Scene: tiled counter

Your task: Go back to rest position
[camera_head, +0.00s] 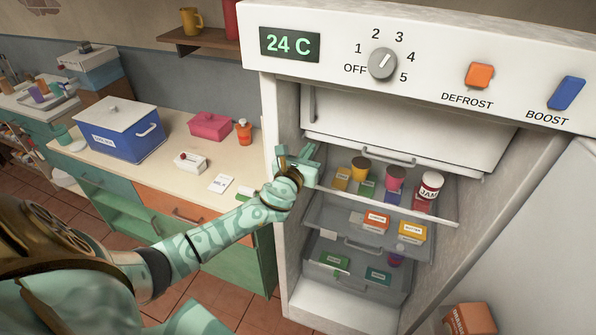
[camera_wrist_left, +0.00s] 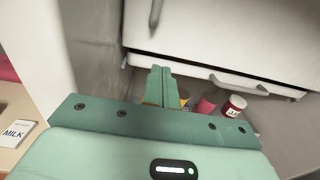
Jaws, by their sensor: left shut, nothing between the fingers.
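My left gripper (camera_head: 308,160) is in front of the open fridge (camera_head: 287,100), at the left side of its opening, near the top shelf. In the left wrist view my left gripper's two fingers (camera_wrist_left: 159,86) are shut together with nothing between them, pointing into the fridge below the freezer door (camera_wrist_left: 190,30). My left arm reaches across from the lower left in the head view. My right gripper is not in view.
Jars, including a jam jar (camera_head: 430,186), and several small boxes stand on the fridge shelves. A blue cooler box (camera_head: 125,135), a pink box (camera_head: 209,126) and an orange bottle (camera_head: 244,132) stand on the counter (camera_head: 160,189). An orange box (camera_head: 470,319) is at the lower right.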

